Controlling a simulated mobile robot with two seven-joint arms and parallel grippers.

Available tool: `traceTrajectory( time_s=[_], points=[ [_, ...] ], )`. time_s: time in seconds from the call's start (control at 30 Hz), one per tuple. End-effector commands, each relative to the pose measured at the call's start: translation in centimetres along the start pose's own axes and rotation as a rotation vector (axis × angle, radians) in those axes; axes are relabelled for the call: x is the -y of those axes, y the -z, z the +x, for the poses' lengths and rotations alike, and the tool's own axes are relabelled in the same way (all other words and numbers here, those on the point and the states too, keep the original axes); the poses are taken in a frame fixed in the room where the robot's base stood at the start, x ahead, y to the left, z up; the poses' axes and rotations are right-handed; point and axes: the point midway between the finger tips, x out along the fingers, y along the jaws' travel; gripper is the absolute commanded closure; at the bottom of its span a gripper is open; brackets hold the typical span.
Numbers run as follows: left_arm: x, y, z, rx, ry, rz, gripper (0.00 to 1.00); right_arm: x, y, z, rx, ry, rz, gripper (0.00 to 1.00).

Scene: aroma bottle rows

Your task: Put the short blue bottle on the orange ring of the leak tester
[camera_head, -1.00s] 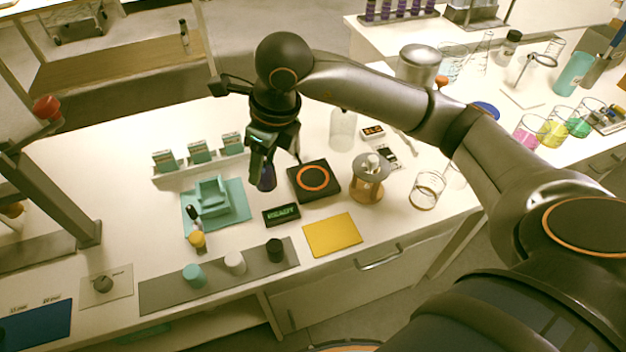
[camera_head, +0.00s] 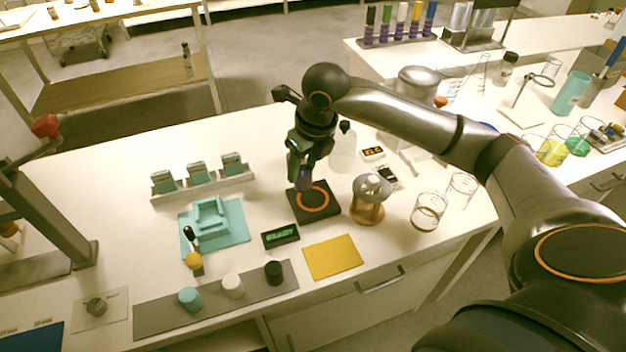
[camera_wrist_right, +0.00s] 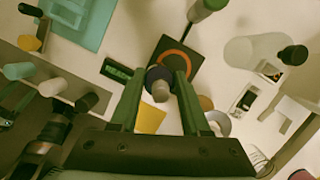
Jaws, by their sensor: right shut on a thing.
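The short blue bottle (camera_head: 304,183) is dark blue-violet and hangs upright, partly hidden by the fingers. My right gripper (camera_head: 301,170) is shut on it, just above the back left part of the leak tester. The leak tester (camera_head: 294,209) is a flat black box with an orange ring (camera_head: 321,207) on top. In the right wrist view the bottle (camera_wrist_right: 159,76) sits between the fingertips with its pale top toward the camera. The ring (camera_wrist_right: 186,52) shows beside it there, up and to the right. Whether the bottle touches the tester cannot be told.
A lit display (camera_head: 281,236) and a yellow mat (camera_head: 333,258) lie in front of the tester. A teal fixture (camera_head: 211,220) stands left. Several caps line a grey strip (camera_head: 250,286).

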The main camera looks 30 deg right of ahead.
Motion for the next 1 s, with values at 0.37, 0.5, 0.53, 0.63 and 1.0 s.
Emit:
traceTrajectory(
  time_s=[0.37, 0.5, 0.53, 0.63, 1.0],
  points=[
    [0.1, -0.3, 0.1, 0.007, 0.001, 0.000, 0.31, 3.0, 0.7, 3.6, 0.000, 0.000, 0.002, 1.00],
    [0.1, -0.1, 0.0, 0.004, 0.001, 0.000, 0.31, 3.1, 1.3, 5.6, -0.002, -0.001, 0.000, 1.00],
    [0.1, 0.0, -0.1, 0.003, 0.001, 0.000, 0.31, 3.1, 1.3, 5.9, 0.000, -0.002, 0.000, 1.00],
    [0.1, 0.1, -0.1, -0.001, 0.002, 0.000, 0.31, 3.1, 1.5, 6.6, 0.002, 0.000, 0.000, 1.00],
    [0.1, 0.0, 0.1, -0.003, 0.001, 0.000, 0.31, 3.1, 1.6, 7.0, 0.002, 0.000, -0.001, 0.52]
  ],
)
